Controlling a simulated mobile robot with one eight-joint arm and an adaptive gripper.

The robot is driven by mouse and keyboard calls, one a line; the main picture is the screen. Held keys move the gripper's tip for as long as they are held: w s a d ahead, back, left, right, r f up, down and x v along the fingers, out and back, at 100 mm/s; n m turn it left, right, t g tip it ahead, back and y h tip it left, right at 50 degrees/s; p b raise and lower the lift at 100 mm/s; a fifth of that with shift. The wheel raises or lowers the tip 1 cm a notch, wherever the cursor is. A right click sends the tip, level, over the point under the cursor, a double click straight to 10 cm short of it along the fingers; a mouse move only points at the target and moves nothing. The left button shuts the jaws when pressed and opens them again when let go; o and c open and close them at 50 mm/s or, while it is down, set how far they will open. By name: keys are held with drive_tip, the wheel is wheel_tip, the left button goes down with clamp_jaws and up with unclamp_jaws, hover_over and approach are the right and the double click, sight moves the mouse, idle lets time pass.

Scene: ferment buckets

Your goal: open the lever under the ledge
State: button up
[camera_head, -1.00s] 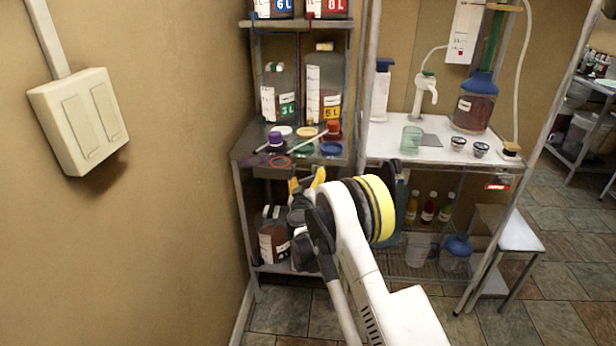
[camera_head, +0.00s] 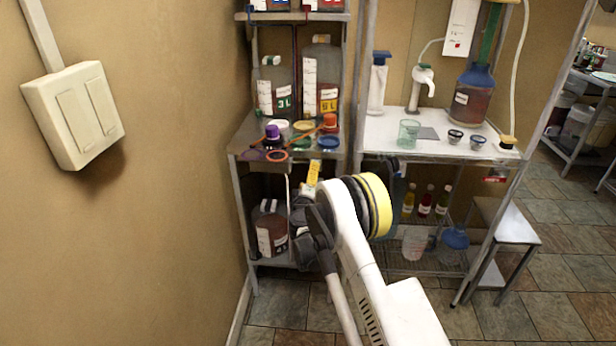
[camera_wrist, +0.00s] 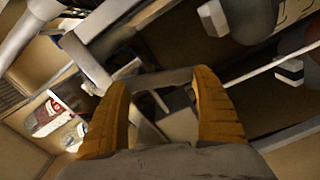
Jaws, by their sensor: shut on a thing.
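My gripper shows from behind in the head view (camera_head: 312,174), just below the front edge of the left shelf's ledge (camera_head: 250,150). One yellow finger shows there. In the wrist view both orange-yellow fingers stand apart, with a grey bar-like piece (camera_wrist: 165,78) across the gap between their tips. My gripper is shut on this piece. It looks like the lever, but its shape is partly hidden by the fingers and dark surroundings. In the head view my wrist and arm hide the lever. How far it is turned cannot be told.
A reddish-brown container (camera_head: 270,235) stands on the shelf below, left of my wrist. A white worktop (camera_head: 385,145) is to the right. The floor in front is clear.

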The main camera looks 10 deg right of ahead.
idle(0.4)
drive_tip(key=o, duration=1.4)
drive_tip(key=shift+o, duration=0.2)
drive_tip(key=v, duration=1.2)
drive_tip(key=shift+r, duration=0.1)
